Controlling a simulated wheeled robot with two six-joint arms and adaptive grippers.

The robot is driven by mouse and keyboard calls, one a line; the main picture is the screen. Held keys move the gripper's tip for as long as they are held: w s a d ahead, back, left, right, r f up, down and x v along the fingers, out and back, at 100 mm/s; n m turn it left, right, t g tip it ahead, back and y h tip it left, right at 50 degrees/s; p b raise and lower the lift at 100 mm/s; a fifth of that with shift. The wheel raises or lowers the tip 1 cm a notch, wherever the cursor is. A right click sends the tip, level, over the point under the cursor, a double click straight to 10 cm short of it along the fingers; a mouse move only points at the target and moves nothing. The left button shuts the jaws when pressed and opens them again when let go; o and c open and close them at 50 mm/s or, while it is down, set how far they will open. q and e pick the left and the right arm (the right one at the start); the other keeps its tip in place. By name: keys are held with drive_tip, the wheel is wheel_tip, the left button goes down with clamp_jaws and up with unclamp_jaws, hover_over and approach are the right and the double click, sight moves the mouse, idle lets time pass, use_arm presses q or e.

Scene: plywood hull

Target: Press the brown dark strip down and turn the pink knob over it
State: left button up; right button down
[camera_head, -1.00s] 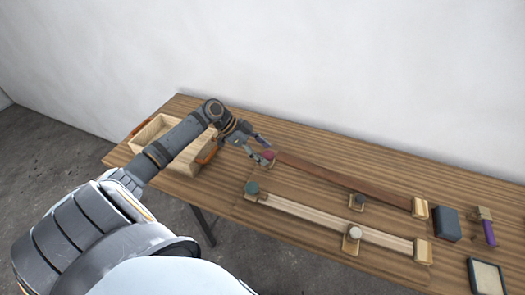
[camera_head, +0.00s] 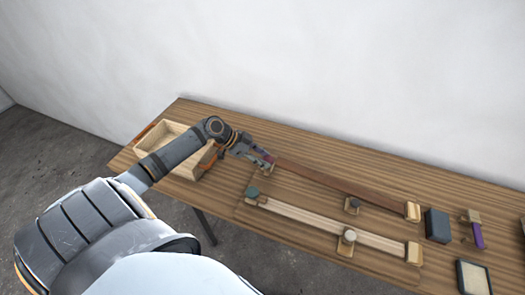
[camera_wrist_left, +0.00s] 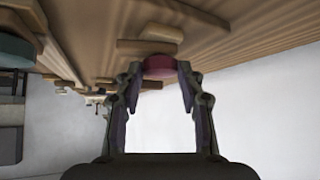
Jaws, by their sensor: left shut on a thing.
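The dark brown strip (camera_head: 340,183) lies along the far side of the table, its left end near my left gripper and its right end at a pale wooden block (camera_head: 412,211). My left gripper (camera_head: 266,164) is at the pink knob (camera_wrist_left: 159,66) at the strip's left end. In the left wrist view the fingertips (camera_wrist_left: 160,75) are on either side of the knob, shut on it. In the head view the gripper mostly hides the knob, so I cannot tell how it sits over the strip. My right gripper is not in view.
A light strip (camera_head: 320,219) runs parallel in front, with a teal knob (camera_head: 253,192) at its left end. Small grey knobs (camera_head: 352,204) stand midway along. An open wooden box (camera_head: 145,140) is left; a dark block (camera_head: 437,226) and purple-handled object (camera_head: 477,235) are right.

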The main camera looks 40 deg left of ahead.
use_arm(q)
drive_tip(key=o, duration=1.2)
drive_tip(key=shift+c, duration=0.2)
wheel_tip(320, 180, up, 10)
